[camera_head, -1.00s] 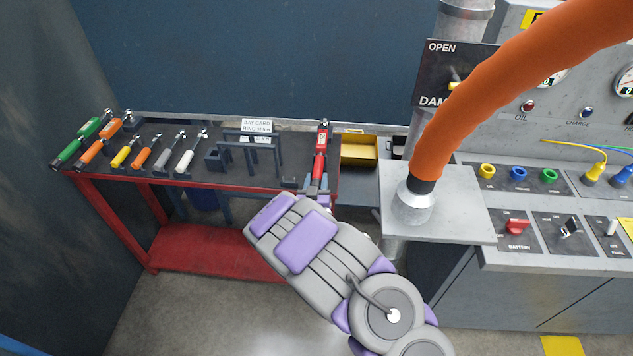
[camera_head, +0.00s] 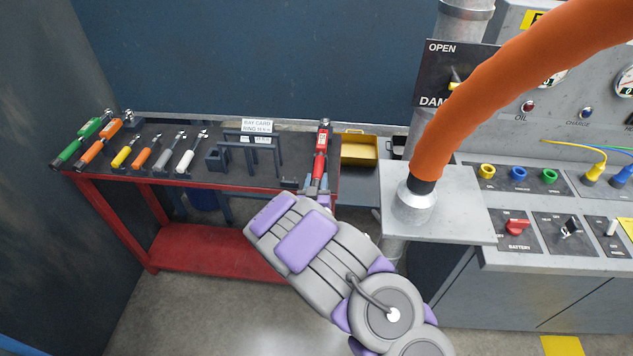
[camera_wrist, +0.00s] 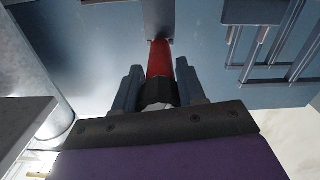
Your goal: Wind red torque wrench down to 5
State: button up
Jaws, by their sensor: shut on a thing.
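The red torque wrench (camera_head: 320,155) lies at the right end of the tool bench, its ratchet head toward the back wall and its handle end toward me. A pale scale area shows on its body, but the number is too small to read. My gripper (camera_head: 317,193) is at the handle end, at the bench's front edge. In the wrist view the red shaft (camera_wrist: 160,58) runs away from me, and my gripper (camera_wrist: 160,92) has its two fingers either side of the dark knob at its near end, shut on it.
Several other wrenches, including a green one (camera_head: 88,138) and a white one (camera_head: 190,153), lie along the red bench (camera_head: 215,186). A card stand (camera_head: 262,150) and a yellow bin (camera_head: 358,151) are close by. An orange hose (camera_head: 480,95) rises right of my arm beside the grey control console (camera_head: 520,255).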

jog(key=shift+n, duration=0.3)
jog(key=n+p, duration=0.1)
jog(key=n, duration=0.4)
jog(key=shift+p, duration=0.4)
jog(key=n, duration=0.5)
jog(key=shift+n+p, duration=0.35)
jog(key=shift+n, duration=0.05)
jog(key=n, duration=0.6)
jog(key=n+b, duration=0.1)
jog(key=n, duration=0.2)
jog(key=shift+s, duration=0.1)
jog(key=shift+n, duration=1.1)
jog(key=shift+r, duration=0.15)
